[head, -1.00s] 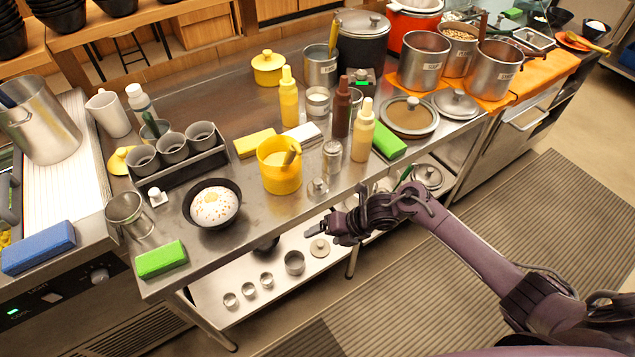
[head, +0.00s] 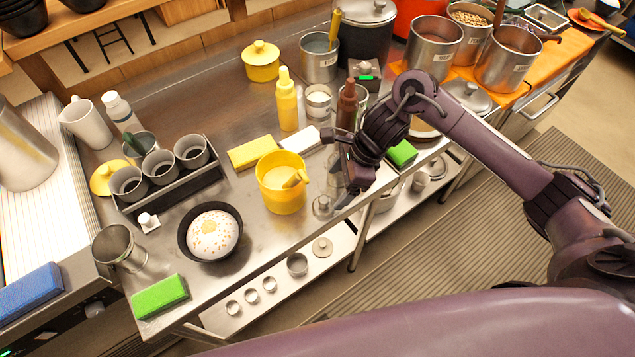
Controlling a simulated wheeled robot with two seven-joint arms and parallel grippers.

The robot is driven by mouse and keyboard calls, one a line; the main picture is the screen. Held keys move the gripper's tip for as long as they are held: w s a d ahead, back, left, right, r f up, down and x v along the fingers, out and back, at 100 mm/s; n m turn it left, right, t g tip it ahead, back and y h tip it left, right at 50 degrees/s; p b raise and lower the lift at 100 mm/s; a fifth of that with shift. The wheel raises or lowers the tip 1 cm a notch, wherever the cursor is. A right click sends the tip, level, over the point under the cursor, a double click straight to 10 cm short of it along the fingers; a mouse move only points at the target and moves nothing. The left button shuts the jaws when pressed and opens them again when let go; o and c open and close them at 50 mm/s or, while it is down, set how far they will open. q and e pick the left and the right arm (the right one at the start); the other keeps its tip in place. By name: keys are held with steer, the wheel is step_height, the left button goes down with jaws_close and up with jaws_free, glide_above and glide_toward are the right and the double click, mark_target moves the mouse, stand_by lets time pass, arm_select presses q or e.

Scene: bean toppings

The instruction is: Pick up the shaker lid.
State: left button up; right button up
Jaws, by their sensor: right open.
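A small round metal piece that looks like the shaker lid (head: 322,205) lies near the front edge of the steel counter, just right of the yellow tub (head: 281,190). My right gripper (head: 336,168) is over the counter edge, up and right of the lid, with its fingers spread and nothing seen between them. I cannot tell its exact height above the counter. The metal shaker is mostly hidden behind my right gripper. My left gripper is not in view.
A yellow squeeze bottle (head: 287,100) and a dark brown bottle (head: 347,105) stand behind the gripper. A black bowl (head: 186,247) with food and a green sponge (head: 158,297) are to the left. Another small round lid (head: 322,247) sits on the lower shelf.

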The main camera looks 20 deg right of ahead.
mark_target(326, 199)
steer(key=x, duration=0.2)
steer(key=shift+s+a+f, duration=0.15)
steer(key=shift+a+f, duration=0.1)
steer(key=shift+f, duration=0.05)
steer(key=x, duration=0.4)
steer(key=shift+f, duration=0.3)
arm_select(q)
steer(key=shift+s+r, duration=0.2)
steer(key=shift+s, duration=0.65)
arm_select(e)
steer(key=c, duration=0.8)
